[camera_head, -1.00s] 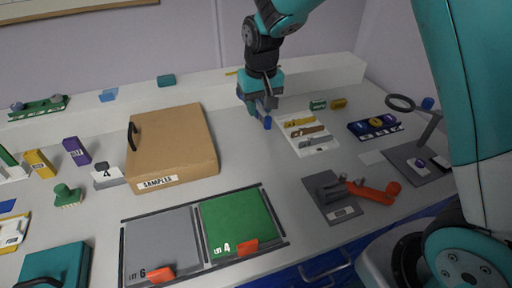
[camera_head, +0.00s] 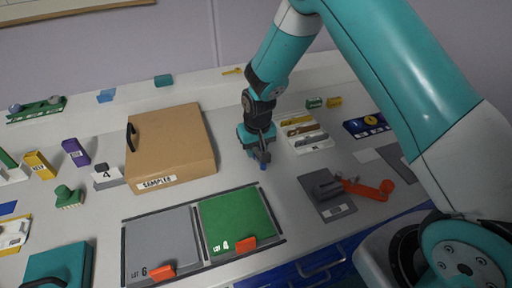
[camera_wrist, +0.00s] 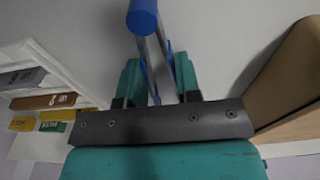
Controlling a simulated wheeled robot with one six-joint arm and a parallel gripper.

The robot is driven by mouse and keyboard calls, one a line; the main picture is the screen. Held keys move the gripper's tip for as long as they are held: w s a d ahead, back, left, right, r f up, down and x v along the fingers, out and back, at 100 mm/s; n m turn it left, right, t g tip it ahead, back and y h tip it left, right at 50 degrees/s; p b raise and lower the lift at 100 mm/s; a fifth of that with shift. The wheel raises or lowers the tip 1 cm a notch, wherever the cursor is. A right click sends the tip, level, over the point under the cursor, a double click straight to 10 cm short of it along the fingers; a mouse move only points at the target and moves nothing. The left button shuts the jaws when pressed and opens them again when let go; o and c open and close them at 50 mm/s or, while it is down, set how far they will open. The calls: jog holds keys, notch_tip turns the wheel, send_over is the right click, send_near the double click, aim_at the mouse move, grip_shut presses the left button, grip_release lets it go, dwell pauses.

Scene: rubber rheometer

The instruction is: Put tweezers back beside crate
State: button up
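My gripper (camera_head: 260,155) is shut on the tweezers, to the right of the brown SAMPLES crate (camera_head: 172,143) and behind the green lot 4 mat. In the wrist view the tweezers (camera_wrist: 152,42) show as grey metal legs with a blue end, between the teal fingers of my gripper (camera_wrist: 160,78). In the head view only a small blue end of the tweezers (camera_head: 263,167) shows below the fingers. I cannot tell if it touches the table. The crate's side also shows at the right of the wrist view (camera_wrist: 290,75).
A white tray (camera_head: 325,143) with several tools lies to the right. The green mat (camera_head: 235,220) and grey mat (camera_head: 160,242) lie in front. A dark grey plate with a red-handled device (camera_head: 330,190) stands at front right. Bare table lies between crate and tray.

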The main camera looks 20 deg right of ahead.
jog(key=shift+o, duration=0.7)
jog(key=shift+f, duration=0.2)
jog(key=o, duration=0.4)
notch_tip(320, 180, up, 12)
jog(key=s+b, duration=0.1)
jog(key=b, duration=0.1)
jog(key=s+a+r+n+y, duration=0.1)
jog(key=s+r, duration=0.3)
jog(key=s, duration=0.5)
jog(key=s+a+r+n+y, duration=0.1)
jog(key=s+a+r+n, duration=0.1)
jog(key=s+r, duration=0.3)
jog(key=s+a+r+n+g+y, duration=0.1)
jog(key=s+a+r+n+y, duration=0.1)
jog(key=s, duration=1.1)
notch_tip(320, 180, up, 3)
jog(key=shift+s+f+n, duration=0.2)
jog(key=shift+s+n, duration=0.15)
jog(key=shift+n, duration=0.55)
